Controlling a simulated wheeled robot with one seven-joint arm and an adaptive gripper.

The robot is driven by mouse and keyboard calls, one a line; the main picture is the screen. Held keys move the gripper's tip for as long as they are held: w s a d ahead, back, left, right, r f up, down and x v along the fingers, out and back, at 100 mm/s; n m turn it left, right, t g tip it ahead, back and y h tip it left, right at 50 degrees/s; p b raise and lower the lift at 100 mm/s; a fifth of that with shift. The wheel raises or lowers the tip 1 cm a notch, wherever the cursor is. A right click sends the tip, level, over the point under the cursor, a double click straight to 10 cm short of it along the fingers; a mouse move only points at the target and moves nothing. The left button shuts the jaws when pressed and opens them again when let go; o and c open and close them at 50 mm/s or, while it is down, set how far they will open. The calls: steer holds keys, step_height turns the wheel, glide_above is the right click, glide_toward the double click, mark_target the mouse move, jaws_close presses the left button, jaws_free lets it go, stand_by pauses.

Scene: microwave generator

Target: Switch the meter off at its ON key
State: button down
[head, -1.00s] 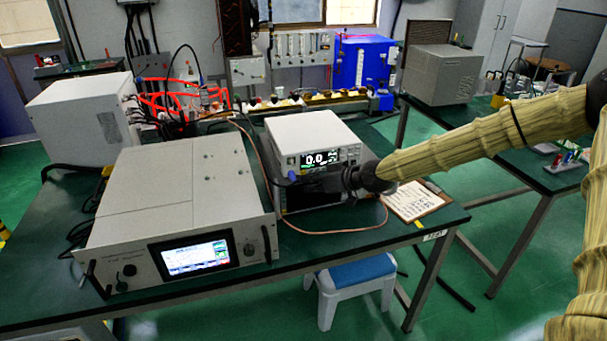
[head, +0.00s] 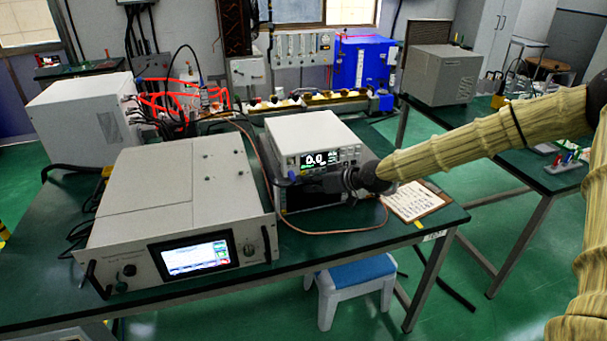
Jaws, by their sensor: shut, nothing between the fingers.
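The meter (head: 310,127) is a white box on the green bench, with a dark lit display (head: 320,158) reading about 0.0. My gripper (head: 303,183) is shut and empty, pointing left across the lower front of the meter, just below the display. It covers part of the front panel. The ON key cannot be made out. I cannot tell whether the fingertips touch the panel or stand just in front of it.
A large grey generator (head: 180,195) with a lit screen stands left of the meter. An orange cable (head: 335,232) loops in front. A clipboard (head: 412,202) lies to the right. A blue-topped stool (head: 357,270) stands below the bench edge.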

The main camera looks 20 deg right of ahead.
steer(key=shift+w, duration=0.2)
steer(key=shift+w, duration=0.2)
steer(key=shift+w+r+b, duration=0.2)
steer(key=shift+w+b, duration=0.25)
steer(key=shift+w, duration=0.15)
stand_by(1.2)
steer(key=shift+s+a+f, duration=0.1)
steer(key=shift+s, duration=0.05)
steer(key=shift+s+f+p, duration=0.25)
steer(key=shift+s+p, duration=0.05)
steer(key=shift+s, duration=0.5)
